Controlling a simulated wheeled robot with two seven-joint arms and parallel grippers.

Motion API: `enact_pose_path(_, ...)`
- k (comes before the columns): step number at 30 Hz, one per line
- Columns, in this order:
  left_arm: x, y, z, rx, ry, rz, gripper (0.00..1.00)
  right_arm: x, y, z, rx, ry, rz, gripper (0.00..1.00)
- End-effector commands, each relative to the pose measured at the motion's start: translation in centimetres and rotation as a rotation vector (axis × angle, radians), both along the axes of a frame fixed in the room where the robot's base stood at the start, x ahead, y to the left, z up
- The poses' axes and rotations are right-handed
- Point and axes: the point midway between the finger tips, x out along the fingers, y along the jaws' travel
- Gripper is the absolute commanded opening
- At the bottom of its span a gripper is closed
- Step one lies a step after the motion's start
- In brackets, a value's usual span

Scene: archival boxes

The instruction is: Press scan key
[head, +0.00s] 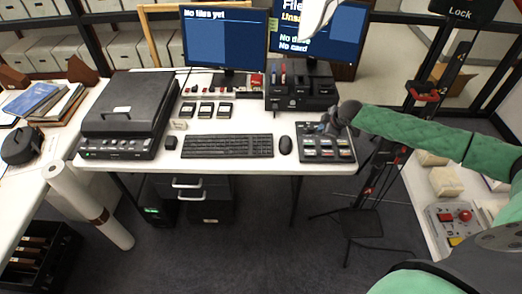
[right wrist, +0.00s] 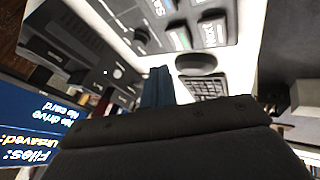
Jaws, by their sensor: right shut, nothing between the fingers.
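A dark key pad (head: 325,150) lies at the right front of the white desk, with several coloured and pale keys in rows. My left gripper is not in view.
A mouse (head: 285,145) and a keyboard (head: 227,146) lie left of the pad. A black card and drive dock (head: 300,92) stands behind it, below a monitor (head: 335,38). A black flatbed scanner (head: 125,105) fills the desk's left. A stand (head: 365,222) is to the right.

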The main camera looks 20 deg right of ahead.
Motion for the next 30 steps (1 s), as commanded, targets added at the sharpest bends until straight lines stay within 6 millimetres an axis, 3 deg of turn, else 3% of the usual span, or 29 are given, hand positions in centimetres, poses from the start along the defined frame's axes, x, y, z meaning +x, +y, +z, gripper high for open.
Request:
enact_pose_path(3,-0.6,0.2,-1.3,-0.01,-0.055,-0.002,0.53,1.1,0.4,0.4,0.063,-0.051,0.038,0.0)
enact_pose_path(12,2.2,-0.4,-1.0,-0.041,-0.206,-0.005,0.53,2.4,2.3,2.1,0.102,-0.182,0.154,0.0)
enact_pose_path(30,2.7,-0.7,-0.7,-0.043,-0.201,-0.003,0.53,2.4,2.3,1.4,0.088,-0.183,0.169,0.0)
